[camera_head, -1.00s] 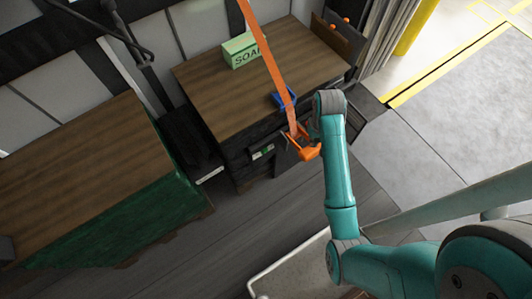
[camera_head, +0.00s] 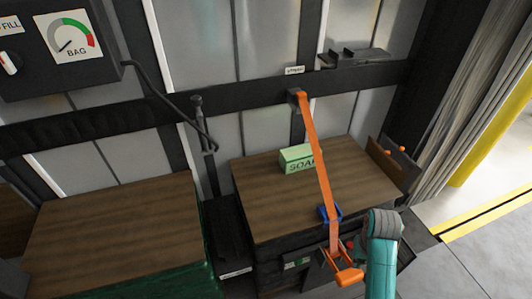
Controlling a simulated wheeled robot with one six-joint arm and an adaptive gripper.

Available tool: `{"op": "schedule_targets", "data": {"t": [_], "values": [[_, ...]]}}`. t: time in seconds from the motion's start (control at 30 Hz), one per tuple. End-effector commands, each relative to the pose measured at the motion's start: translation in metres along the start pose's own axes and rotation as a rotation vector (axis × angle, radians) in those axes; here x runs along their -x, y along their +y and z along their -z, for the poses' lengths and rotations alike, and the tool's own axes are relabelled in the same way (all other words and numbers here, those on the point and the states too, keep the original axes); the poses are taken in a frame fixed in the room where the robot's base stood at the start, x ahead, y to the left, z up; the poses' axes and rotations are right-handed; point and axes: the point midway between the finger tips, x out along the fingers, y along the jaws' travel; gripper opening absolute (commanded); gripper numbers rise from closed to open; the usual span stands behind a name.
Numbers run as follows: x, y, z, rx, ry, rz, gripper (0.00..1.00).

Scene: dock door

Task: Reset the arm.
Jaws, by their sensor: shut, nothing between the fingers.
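My teal arm (camera_head: 382,262) with its grey-capped joint (camera_head: 385,222) rises from the bottom edge, right of the middle. My gripper cannot be made out; it seems hidden beyond that joint. The arm's end overlaps the front of a wood-topped crate (camera_head: 270,205), close to the orange ratchet handle (camera_head: 349,277) of a strap. I cannot tell whether the arm touches the crate or handle.
An orange strap (camera_head: 315,150) runs from the wall rail (camera_head: 240,106) through a blue piece (camera_head: 330,213) over the crate. A green soap box (camera_head: 297,158) sits on top. Another wood-topped crate (camera_head: 110,225) stands left. A gauge panel (camera_head: 62,40) hangs upper left. Open floor (camera_head: 470,260) lies right.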

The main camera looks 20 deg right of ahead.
Motion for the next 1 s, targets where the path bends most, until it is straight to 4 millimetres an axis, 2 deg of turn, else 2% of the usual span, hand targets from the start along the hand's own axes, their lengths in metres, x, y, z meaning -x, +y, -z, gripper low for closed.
{"op": "schedule_targets", "data": {"t": [0.17,0.27,0.43,0.6,0.83,1.0], "values": [[-0.004,-0.002,-0.003,0.005,0.011,0.000,0.00],[-0.017,-0.008,-0.013,0.022,0.046,0.001,0.00],[-0.044,-0.025,-0.041,0.068,0.167,0.009,0.00],[-0.059,-0.038,-0.068,0.114,0.290,0.021,0.00],[-0.065,-0.052,-0.112,0.176,0.457,0.047,0.00],[-0.053,-0.059,-0.148,0.225,0.596,0.076,0.00]]}}
